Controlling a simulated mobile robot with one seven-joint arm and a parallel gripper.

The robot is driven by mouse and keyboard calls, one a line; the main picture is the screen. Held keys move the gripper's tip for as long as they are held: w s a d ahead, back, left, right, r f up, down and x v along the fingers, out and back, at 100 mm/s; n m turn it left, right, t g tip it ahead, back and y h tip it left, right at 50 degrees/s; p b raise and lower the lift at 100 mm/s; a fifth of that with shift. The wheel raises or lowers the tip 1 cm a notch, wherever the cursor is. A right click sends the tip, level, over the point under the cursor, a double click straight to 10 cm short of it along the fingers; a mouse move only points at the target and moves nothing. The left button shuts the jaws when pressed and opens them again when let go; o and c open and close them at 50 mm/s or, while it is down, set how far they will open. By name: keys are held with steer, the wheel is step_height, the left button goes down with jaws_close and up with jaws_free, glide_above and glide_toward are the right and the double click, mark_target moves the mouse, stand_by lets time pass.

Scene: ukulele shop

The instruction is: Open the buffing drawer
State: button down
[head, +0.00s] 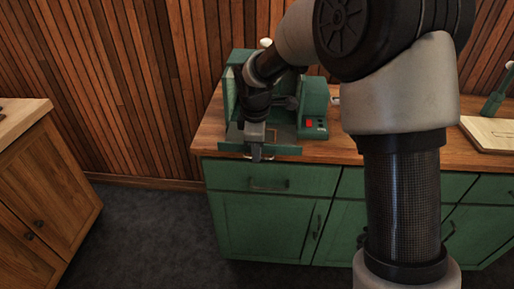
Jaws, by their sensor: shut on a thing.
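The green buffing machine (314,105) stands on the wooden counter, with a red switch on its right housing. Its low front part, which looks like the buffing drawer (286,149), lies at the front of the machine near the counter edge. My gripper (257,152) reaches down in front of the machine and is shut at this drawer front, apparently on its handle. The gripper hides the grip point and part of the machine. I cannot tell how far the drawer is out.
The wooden counter (344,149) tops a green cabinet (262,223) with handled drawers and doors below. A pale board (492,133) and a green tool (493,103) are at the right. A brown wooden cabinet (45,200) stands at left. Dark floor between the cabinets is clear.

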steer(key=shift+w, duration=0.15)
steer(key=c, duration=1.9)
jaws_free()
steer(key=s+r+p, duration=0.2)
steer(key=s+r, duration=0.1)
steer(key=r, duration=1.4)
steer(key=shift+r, duration=0.15)
steer(key=shift+s, duration=0.1)
